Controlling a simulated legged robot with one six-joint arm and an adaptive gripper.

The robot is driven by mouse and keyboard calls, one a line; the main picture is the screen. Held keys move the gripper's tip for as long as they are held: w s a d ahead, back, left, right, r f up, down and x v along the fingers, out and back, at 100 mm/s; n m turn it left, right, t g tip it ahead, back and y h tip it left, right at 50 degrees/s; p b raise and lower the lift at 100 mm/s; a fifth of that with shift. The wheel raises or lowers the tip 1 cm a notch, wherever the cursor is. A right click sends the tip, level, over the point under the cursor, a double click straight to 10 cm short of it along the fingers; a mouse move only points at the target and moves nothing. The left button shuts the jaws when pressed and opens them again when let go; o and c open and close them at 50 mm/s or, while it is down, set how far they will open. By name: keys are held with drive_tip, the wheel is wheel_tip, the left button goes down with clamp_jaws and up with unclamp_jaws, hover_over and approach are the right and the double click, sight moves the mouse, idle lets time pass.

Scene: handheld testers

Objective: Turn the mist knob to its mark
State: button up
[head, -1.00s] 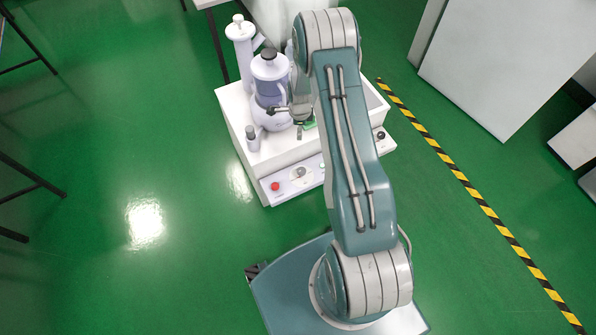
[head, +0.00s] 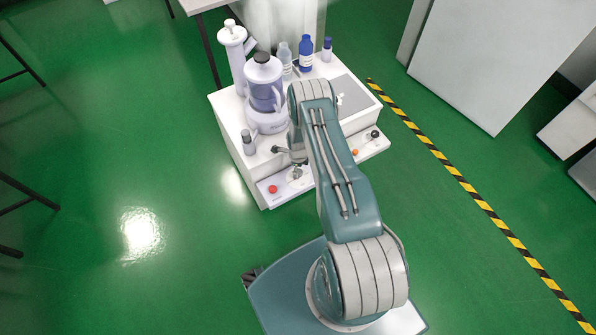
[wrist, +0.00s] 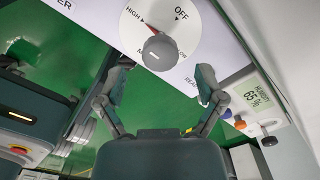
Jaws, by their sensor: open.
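The mist knob (wrist: 160,52) is a grey round knob on a white dial (wrist: 181,32) in the wrist view. The dial reads HIGH and OFF, with other words partly covered. A red line shows at the knob's edge, toward HIGH. My gripper (wrist: 161,84) is open, its two fingers apart on either side just short of the knob, with nothing between them. In the head view my gripper (head: 294,158) is above the front control panel (head: 284,189) of the white unit and partly hides the knob.
A red button (head: 272,189) is left of the knob. A humidity display (wrist: 263,98) and an orange knob (wrist: 264,128) are to the right. A lilac jug-like vessel (head: 264,95), a tall cylinder (head: 234,55) and bottles (head: 306,52) stand on the white unit (head: 227,118).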

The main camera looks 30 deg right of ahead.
drive_tip(key=shift+f, duration=1.4)
drive_tip(key=c, duration=1.1)
drive_tip(key=shift+c, duration=0.2)
